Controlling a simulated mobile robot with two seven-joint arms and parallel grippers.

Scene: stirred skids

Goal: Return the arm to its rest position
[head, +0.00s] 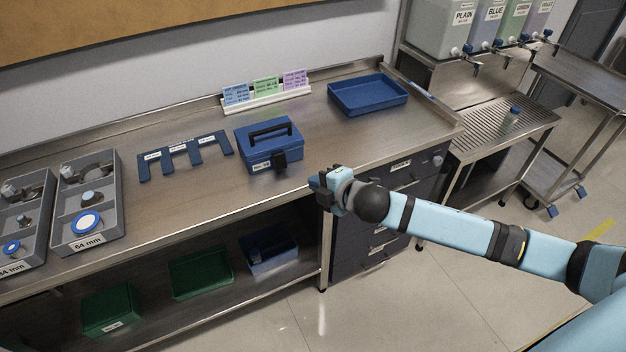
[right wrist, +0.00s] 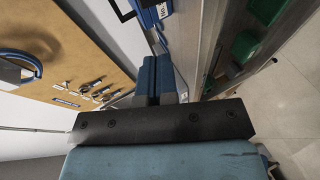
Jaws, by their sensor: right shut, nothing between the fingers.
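My right arm reaches in from the right in the head view, and its gripper (head: 318,182) is at the front edge of the steel bench, close to the blue case's front right. In the right wrist view the two blue fingers of my right gripper (right wrist: 156,62) are together, with nothing between them. The blue case (head: 269,145) with a black handle stands upright on the bench, apart from the gripper. Part of the case also shows at the top of the right wrist view (right wrist: 150,14). My left gripper is in neither view.
The steel bench (head: 215,185) carries grey trays (head: 113,215) at left, a blue notched rack (head: 186,158), a card holder (head: 266,103) and an empty blue tray (head: 368,94). Green bins (head: 201,272) sit on the shelf below. A drawer unit (head: 360,225) is under the right end.

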